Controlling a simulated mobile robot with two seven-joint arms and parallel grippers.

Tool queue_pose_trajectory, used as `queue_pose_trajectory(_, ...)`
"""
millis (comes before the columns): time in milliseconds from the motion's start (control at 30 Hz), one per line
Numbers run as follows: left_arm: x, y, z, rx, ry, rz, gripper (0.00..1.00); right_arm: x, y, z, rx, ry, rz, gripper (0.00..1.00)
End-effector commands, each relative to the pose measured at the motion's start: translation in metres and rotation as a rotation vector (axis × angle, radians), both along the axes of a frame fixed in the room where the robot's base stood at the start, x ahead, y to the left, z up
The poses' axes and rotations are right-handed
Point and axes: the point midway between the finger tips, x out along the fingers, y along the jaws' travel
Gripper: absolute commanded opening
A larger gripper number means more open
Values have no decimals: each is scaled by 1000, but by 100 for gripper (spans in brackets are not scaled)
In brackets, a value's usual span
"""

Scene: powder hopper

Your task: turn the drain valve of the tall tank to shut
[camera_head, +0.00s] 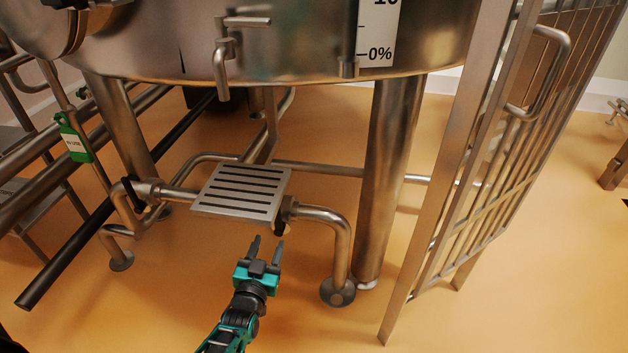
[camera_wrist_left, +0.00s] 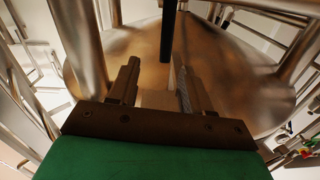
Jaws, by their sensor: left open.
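The tall steel tank (camera_head: 290,45) fills the top of the head view, on thick legs, with a 0% scale mark. A pipe fitting (camera_head: 287,209) sits at the right end of the low pipe under the tank, partly hidden by a slotted step plate (camera_head: 243,191). A black lever (camera_head: 133,195) stands on the pipe's left end. I cannot tell for sure which is the drain valve. My left gripper (camera_head: 266,247) is open and empty, just below and in front of the fitting. In the left wrist view, a dark bar (camera_wrist_left: 168,30) shows beyond and between its open fingers (camera_wrist_left: 158,88).
A steel barred gate (camera_head: 480,190) stands at the right. A tank leg (camera_head: 390,170) and a bent pipe (camera_head: 338,245) rise right of my gripper. A green tag (camera_head: 74,138) hangs at left. The orange floor in front is clear.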

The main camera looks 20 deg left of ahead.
Motion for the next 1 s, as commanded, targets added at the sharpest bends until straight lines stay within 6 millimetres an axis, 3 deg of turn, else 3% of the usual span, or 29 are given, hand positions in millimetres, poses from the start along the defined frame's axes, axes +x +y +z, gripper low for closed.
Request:
queue_pose_trajectory(267,-12,-5,13,4,51,-38,49,1,-1,15,-2,-5,0,43)
queue_pose_trajectory(367,-30,-17,30,2,130,-97,49,1,-3,31,-6,-15,-5,43)
queue_pose_trajectory(500,-69,-49,58,-15,281,-198,49,0,-12,48,-23,-16,-19,43)
queue_pose_trajectory(800,-153,-116,115,-79,548,-351,49,-13,-27,62,-50,3,-42,43)
queue_pose_trajectory(1000,-172,-130,126,-99,604,-378,49,-14,-29,63,-50,-2,-53,43)
